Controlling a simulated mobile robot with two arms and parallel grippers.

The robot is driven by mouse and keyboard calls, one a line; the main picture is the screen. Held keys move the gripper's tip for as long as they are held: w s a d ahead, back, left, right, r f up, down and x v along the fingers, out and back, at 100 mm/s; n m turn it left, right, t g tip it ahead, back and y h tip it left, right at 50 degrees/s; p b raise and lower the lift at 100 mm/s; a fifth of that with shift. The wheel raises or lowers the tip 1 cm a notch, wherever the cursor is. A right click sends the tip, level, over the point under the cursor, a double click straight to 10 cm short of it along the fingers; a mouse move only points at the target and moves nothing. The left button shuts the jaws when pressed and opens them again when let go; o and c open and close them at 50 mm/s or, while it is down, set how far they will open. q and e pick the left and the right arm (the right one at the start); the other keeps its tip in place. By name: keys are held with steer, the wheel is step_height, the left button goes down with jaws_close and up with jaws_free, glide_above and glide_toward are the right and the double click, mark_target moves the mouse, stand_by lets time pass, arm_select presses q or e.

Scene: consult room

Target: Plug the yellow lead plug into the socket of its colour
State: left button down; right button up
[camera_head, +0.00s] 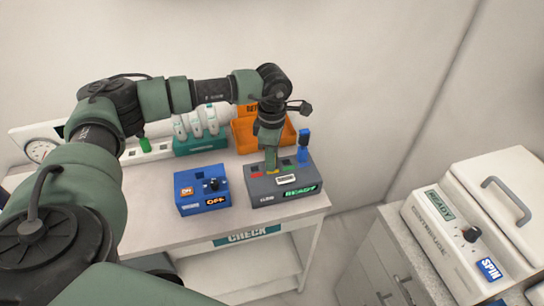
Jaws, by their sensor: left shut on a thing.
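A grey socket box (257,189) with a green "READY" display stands on the table. Its top has a row of coloured marks, with red (257,175), yellow (272,173) and green (289,169) showing. A blue plug (303,147) stands upright at the right end of the row. My left gripper (271,160) points down at the box top, right at the yellow mark. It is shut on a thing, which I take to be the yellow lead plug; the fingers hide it. I cannot tell whether the plug is inside the socket. My right gripper is not in view.
A blue box (190,184) with a knob stands left of the socket box. Behind are an orange bin (243,138), a teal rack (193,146) with white handheld items, and a green plug (144,145) on a white strip. A centrifuge (434,233) stands at right.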

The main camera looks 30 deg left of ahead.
arm_select(q)
steer(key=c, duration=1)
jaws_free()
steer(key=shift+c, duration=0.2)
steer(key=shift+r, duration=0.1)
steer(key=shift+r, duration=0.3)
step_height(320, 180, up, 7)
steer(key=shift+b, duration=1.15)
